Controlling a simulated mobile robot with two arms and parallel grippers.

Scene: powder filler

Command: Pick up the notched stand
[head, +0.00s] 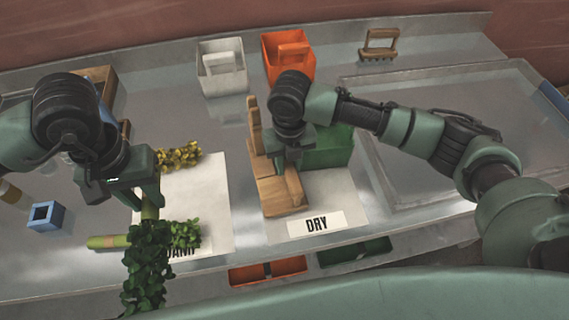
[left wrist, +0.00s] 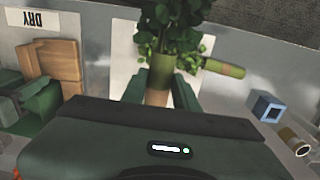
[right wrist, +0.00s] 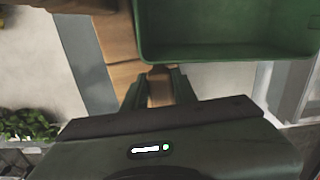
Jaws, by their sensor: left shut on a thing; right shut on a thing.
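The notched stand (head: 283,193) is a light wooden piece with a low base and an upright part, at the left edge of the sheet labelled DRY. My right gripper (head: 291,160) is over it and shut on a wooden part of the stand, which also shows between the fingers in the right wrist view (right wrist: 160,82). I cannot tell whether the stand is off the sheet. My left gripper (head: 148,190) is shut on the wrapped stem of a leafy green bunch (head: 147,262), which hangs toward the front. The bunch also shows in the left wrist view (left wrist: 172,30).
A green bin (head: 325,148) stands right beside the stand. A white bin (head: 222,68), an orange bin (head: 288,58) and a wooden rack (head: 379,45) are at the back. Yellow flowers (head: 180,155), another green bunch (head: 110,241) and a blue block (head: 46,217) lie left.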

